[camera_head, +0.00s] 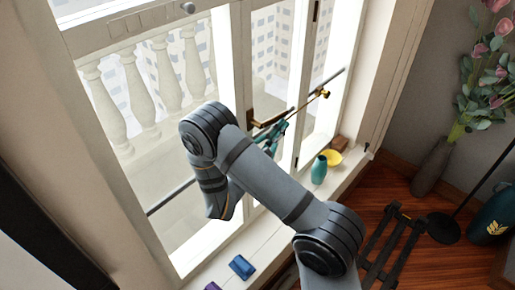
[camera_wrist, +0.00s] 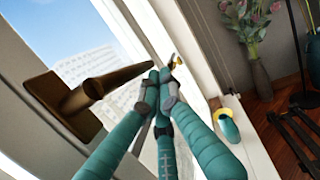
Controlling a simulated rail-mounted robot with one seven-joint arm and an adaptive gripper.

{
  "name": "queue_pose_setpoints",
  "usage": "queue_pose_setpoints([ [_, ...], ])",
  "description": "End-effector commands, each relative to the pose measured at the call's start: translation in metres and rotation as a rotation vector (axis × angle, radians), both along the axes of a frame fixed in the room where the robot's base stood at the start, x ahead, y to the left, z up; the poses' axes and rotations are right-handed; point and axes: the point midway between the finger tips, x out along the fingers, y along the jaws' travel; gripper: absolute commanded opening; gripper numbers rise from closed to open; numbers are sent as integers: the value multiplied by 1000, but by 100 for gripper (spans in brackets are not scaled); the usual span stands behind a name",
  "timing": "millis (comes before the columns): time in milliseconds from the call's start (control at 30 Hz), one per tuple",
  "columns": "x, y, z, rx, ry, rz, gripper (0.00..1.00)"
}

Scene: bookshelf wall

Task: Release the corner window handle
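The corner window handle is a dark bronze lever on a plate, fixed to the white window frame. In the head view the handle (camera_head: 268,119) sticks out to the right from the frame, just above my gripper (camera_head: 284,126). In the wrist view the handle (camera_wrist: 117,79) fills the left side, its free end pointing at my fingertips. My gripper (camera_wrist: 159,76) has teal fingers with the tips drawn together. The handle's end overlaps the tips in the picture; whether it touches them cannot be told.
A second brass handle (camera_head: 322,93) sits farther right on the window. The sill holds a teal vase (camera_head: 319,170), a yellow bowl (camera_head: 332,157) and a blue object (camera_head: 242,267). A flower vase (camera_head: 432,168) and a dark rack (camera_head: 387,243) stand right on the floor.

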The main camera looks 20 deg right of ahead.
Motion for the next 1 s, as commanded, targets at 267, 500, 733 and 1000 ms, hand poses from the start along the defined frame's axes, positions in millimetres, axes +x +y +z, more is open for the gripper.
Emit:
queue_pose_setpoints([
  [267, 0, 1, 4, 0, 0, 0, 0],
  [500, 0, 0, 4, 0, 0, 0, 0],
  [733, 0, 0, 4, 0, 0, 0, 0],
  [1000, -2, 0, -9, -1, 2, 2, 0],
])
